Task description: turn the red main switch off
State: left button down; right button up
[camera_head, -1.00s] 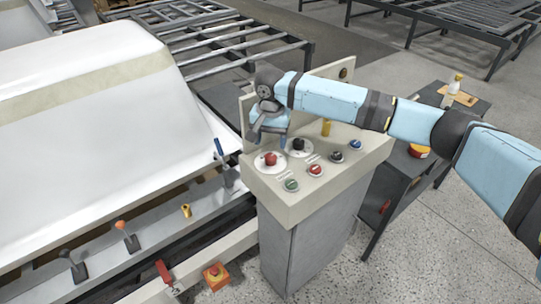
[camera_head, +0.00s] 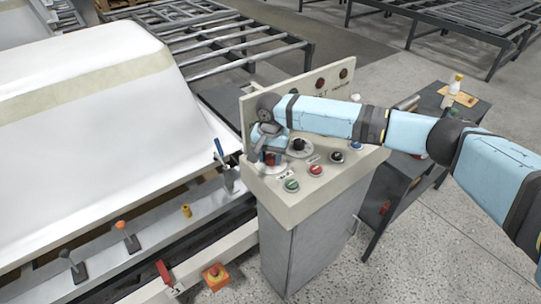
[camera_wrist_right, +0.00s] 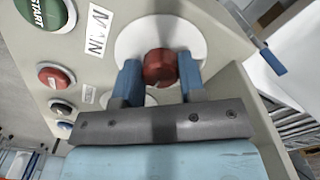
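The red main switch (camera_wrist_right: 160,67) is a round red knob on a white disc, beside a label reading MAIN, on the sloped top of the grey control console (camera_head: 300,203). In the head view the right gripper (camera_head: 270,152) is down over this knob and hides most of it. In the right wrist view the two blue fingers of the right gripper (camera_wrist_right: 161,76) stand on either side of the knob, with no clear gap between them and it. The left gripper is not in view.
The console also carries a black knob (camera_head: 299,146), a green START button (camera_head: 291,185), a red button (camera_head: 315,170) and other buttons. An upright panel stands behind them. An orange box with a red button (camera_head: 215,276) and levers line the white shell's frame at left.

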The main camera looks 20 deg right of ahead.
jog(key=shift+r+n+p, duration=0.2)
jog(key=shift+n+p, duration=0.3)
jog(key=shift+p, duration=0.45)
jog(key=shift+s+r+n+p, duration=0.1)
jog(key=shift+n+p, duration=0.5)
jog(key=shift+p, duration=0.5)
jog(key=n+p, duration=0.4)
jog(key=shift+d+n+p, duration=0.1)
jog(key=shift+n+p, duration=0.2)
jog(key=shift+p, duration=0.05)
jog(key=shift+n+p, duration=0.6)
jog(key=shift+n, duration=0.3)
jog(key=shift+d+n+p, duration=0.1)
jog(key=shift+n+p, duration=0.45)
jog(key=shift+n, duration=0.35)
jog(key=shift+f+n+p, duration=0.2)
jog(key=shift+n+p, duration=0.2)
jog(key=shift+n, duration=0.5)
jog(key=n, duration=0.2)
jog(key=n+p, duration=0.1)
jog(key=n, duration=0.2)
jog(key=shift+w+d+n, duration=0.1)
jog(key=shift+w+n, duration=0.1)
jog(key=shift+n, duration=0.1)
